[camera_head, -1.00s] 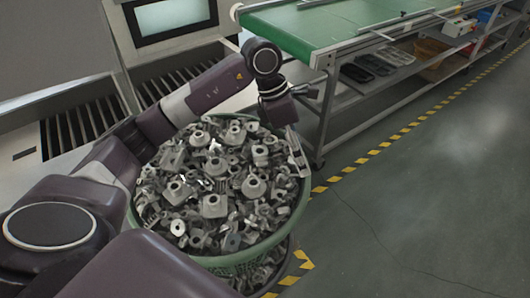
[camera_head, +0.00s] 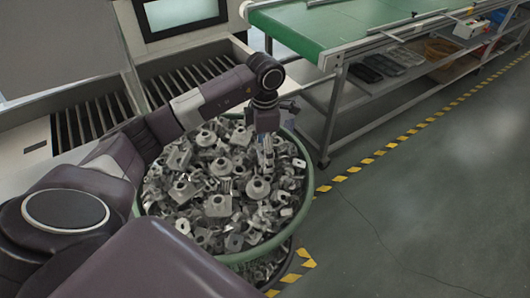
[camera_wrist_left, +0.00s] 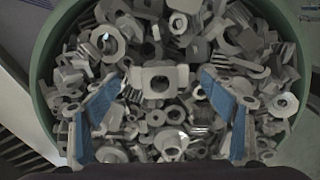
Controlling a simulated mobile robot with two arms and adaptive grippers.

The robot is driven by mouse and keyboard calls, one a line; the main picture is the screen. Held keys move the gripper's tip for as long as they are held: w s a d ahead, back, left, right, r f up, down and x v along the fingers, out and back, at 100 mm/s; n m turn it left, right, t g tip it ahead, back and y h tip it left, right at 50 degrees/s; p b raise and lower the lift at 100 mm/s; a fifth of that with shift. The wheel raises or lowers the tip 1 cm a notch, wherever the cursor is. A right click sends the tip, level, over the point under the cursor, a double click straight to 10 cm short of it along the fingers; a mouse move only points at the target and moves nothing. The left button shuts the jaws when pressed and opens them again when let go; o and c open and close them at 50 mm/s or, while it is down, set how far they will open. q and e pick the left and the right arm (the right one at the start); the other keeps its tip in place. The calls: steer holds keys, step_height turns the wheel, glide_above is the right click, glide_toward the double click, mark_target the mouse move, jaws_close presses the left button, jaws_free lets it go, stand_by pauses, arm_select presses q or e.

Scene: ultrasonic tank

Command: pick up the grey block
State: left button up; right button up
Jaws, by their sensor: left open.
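Many grey metal blocks and parts fill a round green basket (camera_head: 307,190), and I cannot tell which one the task means. In the left wrist view, a grey block with a round hole (camera_wrist_left: 160,80) lies ahead of and between the fingertips. My left gripper (camera_head: 267,160) points down over the right part of the pile. It is open, and its blue-padded fingers show in the left wrist view (camera_wrist_left: 158,112) with nothing clamped between them. Whether the fingertips touch the pile is unclear. My right gripper is not in view.
A green-topped conveyor table (camera_head: 300,35) stands behind the basket, with black trays (camera_head: 375,65) on its lower shelf. A grey machine with a screen (camera_head: 180,12) and slotted chutes stands behind left. Floor to the right is clear, with yellow-black tape (camera_head: 380,153).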

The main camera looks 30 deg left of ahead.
arm_select(q)
steer(key=c, duration=1.3)
